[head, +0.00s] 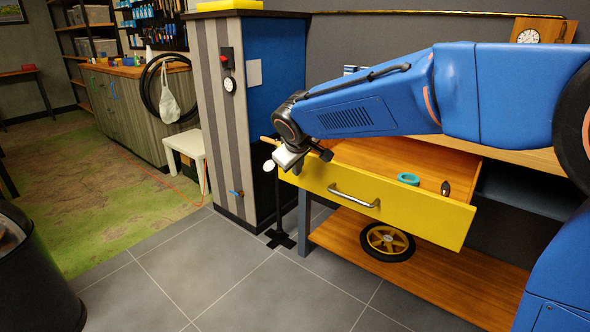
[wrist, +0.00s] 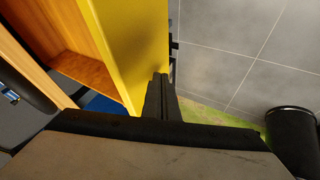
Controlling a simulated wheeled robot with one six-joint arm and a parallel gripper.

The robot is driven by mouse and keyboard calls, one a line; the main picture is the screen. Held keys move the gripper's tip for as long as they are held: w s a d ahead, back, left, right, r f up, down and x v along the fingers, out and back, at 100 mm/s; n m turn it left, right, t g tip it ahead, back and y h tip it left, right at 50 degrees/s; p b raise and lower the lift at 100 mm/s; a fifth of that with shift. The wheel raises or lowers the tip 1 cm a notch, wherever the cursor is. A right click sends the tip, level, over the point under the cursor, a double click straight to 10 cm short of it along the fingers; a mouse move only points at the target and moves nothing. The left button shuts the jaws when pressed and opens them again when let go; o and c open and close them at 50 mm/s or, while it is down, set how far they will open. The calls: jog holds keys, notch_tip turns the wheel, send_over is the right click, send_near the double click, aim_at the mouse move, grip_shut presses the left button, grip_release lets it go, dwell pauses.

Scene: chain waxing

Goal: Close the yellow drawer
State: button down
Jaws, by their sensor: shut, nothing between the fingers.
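The yellow drawer (head: 405,203) is pulled out from the wooden bench, with its yellow front and metal handle (head: 353,196) facing the grey floor. Inside it lie a teal ring-shaped item (head: 408,179) and a small dark item (head: 445,188). My gripper (head: 290,163) is at the left end of the drawer front, near its top edge. In the wrist view my gripper (wrist: 161,82) is shut and empty, its fingertips overlapping the yellow front (wrist: 130,45). I cannot tell whether they touch it.
A lower wooden shelf (head: 430,280) carries a yellow-spoked wheel (head: 387,242). A striped column (head: 230,120) stands left of the drawer, with a black stand (head: 280,205) beside it. A white stool (head: 186,150) is further back. The tiled floor (head: 260,290) in front is clear.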

jog(key=shift+w+d, duration=0.1)
send_over(349, 153)
jog(key=shift+w+r, duration=0.15)
jog(key=shift+w, duration=0.05)
dwell(0.4)
dwell(0.5)
